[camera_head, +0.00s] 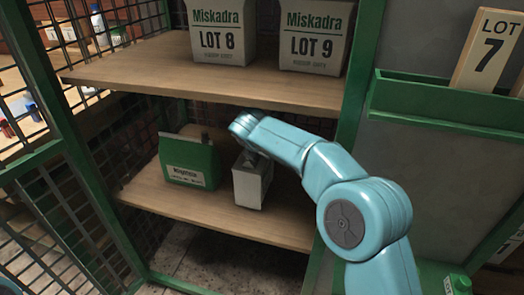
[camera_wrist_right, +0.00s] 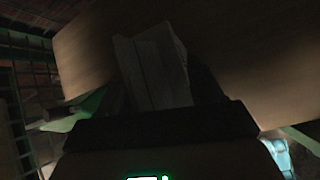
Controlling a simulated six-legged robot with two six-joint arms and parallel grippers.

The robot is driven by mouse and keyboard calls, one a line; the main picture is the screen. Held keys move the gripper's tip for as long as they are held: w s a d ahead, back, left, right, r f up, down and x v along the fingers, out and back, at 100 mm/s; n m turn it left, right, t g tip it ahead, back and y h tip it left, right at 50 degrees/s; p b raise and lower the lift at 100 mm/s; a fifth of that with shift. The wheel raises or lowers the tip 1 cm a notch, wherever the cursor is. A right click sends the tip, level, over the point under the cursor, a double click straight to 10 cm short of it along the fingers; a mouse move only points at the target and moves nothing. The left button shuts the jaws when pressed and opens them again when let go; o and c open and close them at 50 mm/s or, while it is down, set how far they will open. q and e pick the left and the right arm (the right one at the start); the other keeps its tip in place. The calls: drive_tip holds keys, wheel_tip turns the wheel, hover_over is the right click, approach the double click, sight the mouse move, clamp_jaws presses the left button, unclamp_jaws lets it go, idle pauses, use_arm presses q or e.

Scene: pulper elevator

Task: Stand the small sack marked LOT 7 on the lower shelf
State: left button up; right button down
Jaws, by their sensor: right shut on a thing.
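My right arm reaches in from the right in the head view. Its gripper (camera_head: 252,158) is shut on the top of a small pale sack (camera_head: 251,187). The sack is upright at the lower shelf (camera_head: 232,217), right of a green pack; I cannot tell whether its base touches the board. No marking on it is readable. In the dark right wrist view the sack (camera_wrist_right: 155,68) shows between the fingers, with a wooden board behind it. My left gripper is not in view.
The green pack (camera_head: 189,160) stands on the lower shelf's left. The upper shelf (camera_head: 180,75) holds sacks marked LOT 8 (camera_head: 220,35) and LOT 9 (camera_head: 314,38). A LOT 7 card (camera_head: 487,50) stands in a green holder at right. A green post (camera_head: 352,80) and mesh sides bound the shelves.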

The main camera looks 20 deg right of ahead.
drive_tip(key=shift+w+d+r, duration=0.1)
drive_tip(key=shift+w+d, duration=0.2)
drive_tip(key=shift+w, duration=0.25)
drive_tip(key=shift+f+b, duration=0.65)
drive_tip(key=shift+f, duration=0.15)
drive_tip(key=shift+r, duration=0.1)
drive_tip(key=shift+c, duration=0.8)
unclamp_jaws()
drive_tip(key=shift+f, duration=0.2)
